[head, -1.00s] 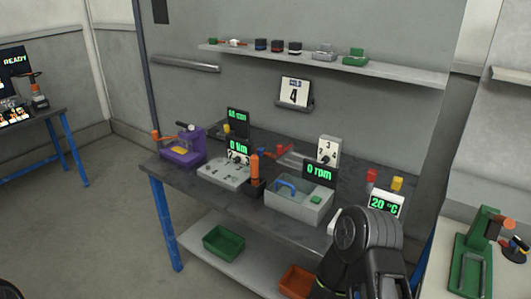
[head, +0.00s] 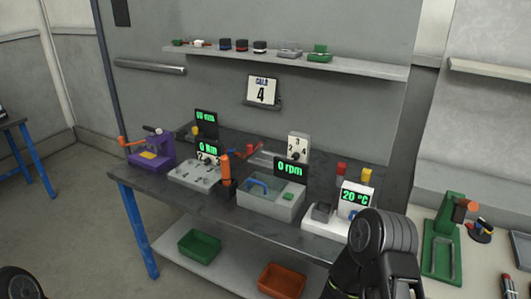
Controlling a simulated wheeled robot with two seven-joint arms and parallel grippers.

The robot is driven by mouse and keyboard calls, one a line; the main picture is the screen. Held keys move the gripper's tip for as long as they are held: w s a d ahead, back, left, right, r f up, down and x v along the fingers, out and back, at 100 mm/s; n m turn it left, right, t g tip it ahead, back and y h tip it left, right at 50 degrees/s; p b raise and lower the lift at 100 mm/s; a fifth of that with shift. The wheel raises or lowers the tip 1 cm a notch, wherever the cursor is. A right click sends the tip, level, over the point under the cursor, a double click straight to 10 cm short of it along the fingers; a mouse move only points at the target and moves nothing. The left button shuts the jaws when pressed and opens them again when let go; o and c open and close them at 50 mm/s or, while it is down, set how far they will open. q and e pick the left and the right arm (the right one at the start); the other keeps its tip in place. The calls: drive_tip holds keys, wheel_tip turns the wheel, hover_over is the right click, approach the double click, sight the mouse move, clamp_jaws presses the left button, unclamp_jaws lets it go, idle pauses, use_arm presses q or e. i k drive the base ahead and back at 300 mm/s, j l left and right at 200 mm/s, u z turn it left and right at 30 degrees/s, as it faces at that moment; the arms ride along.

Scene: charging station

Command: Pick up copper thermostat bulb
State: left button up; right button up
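I cannot make out a copper thermostat bulb for certain in the head view. A white unit with a green "20 °C" display (head: 355,198) stands at the right end of the grey workbench (head: 140,178), with a small dark block (head: 322,212) on its base. My black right arm comes in at the bottom right and covers part of that unit's near side. Its gripper is not visible. Only a dark piece, apparently of my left arm, shows at the bottom left corner, and the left gripper is out of view.
On the bench stand a purple device (head: 150,152), a grey "0 rpm" tub (head: 270,205) and an orange-handled tool (head: 226,170). Green (head: 199,246) and orange (head: 281,281) bins sit below. A green fixture (head: 440,250) and a red-tipped item (head: 507,287) are on the right table.

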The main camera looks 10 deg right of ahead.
sight(231, 152)
drive_tip(key=i+j+z, duration=0.1)
drive_tip(key=z, duration=0.3)
drive_tip(key=j+z, duration=0.55)
drive_tip(key=z, duration=0.25)
drive_tip(key=j+z, duration=0.25)
drive_tip(key=z, duration=0.15)
drive_tip(key=j+z, duration=0.1)
drive_tip(key=j, duration=0.35)
drive_tip(key=k+j, duration=0.1)
drive_tip(key=j, duration=0.3)
drive_tip(key=j+z, duration=0.15)
drive_tip(key=j, duration=0.3)
drive_tip(key=k+j+z, duration=0.1)
drive_tip(key=j, duration=0.3)
drive_tip(key=k+j+z, duration=0.1)
drive_tip(key=j, duration=0.3)
drive_tip(key=k, duration=0.05)
